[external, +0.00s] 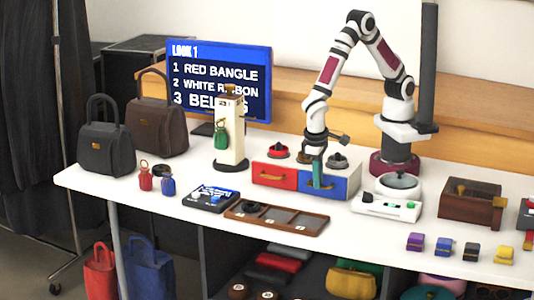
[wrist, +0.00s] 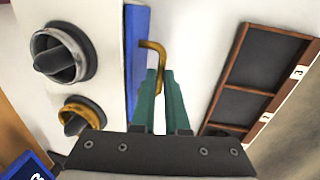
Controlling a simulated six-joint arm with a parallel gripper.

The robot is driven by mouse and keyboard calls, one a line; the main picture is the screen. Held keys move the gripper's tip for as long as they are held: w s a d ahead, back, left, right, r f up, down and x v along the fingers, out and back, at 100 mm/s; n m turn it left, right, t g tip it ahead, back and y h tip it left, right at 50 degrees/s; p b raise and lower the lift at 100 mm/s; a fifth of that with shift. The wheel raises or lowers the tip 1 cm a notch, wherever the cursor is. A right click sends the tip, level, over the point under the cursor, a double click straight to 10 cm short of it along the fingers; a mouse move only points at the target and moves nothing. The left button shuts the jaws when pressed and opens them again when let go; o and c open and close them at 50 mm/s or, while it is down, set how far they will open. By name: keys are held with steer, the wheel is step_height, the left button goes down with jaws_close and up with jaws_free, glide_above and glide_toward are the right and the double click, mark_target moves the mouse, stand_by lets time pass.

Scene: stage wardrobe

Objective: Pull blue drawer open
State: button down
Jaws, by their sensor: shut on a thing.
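The blue drawer (external: 335,189) is the right-hand one of two drawers in a small white cabinet on the table. Its front edge also shows in the wrist view (wrist: 139,30) as a blue strip against the white cabinet top, with no clear gap behind it. Its brass handle (wrist: 153,47) stands out from the front. My gripper (external: 318,182) is in front of the blue drawer, pointing down. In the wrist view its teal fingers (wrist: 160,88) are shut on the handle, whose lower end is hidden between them.
The red drawer (external: 274,176) is left of the blue one and looks closed. Knobs sit on the cabinet top. A brown compartment tray (external: 277,218) lies in front, a white scale-like device (external: 386,205) to the right, and a bag stand (external: 229,145) to the left.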

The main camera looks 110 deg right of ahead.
stand_by(0.8)
steer(key=w+a, duration=0.7)
steer(key=w, duration=0.1)
steer(key=shift+a, duration=0.4)
steer(key=c, duration=1.2)
jaws_free()
step_height(320, 180, up, 16)
steer(key=w+a, duration=0.1)
steer(key=a, duration=0.1)
steer(key=shift+w+f, duration=0.15)
steer(key=shift+w, duration=0.25)
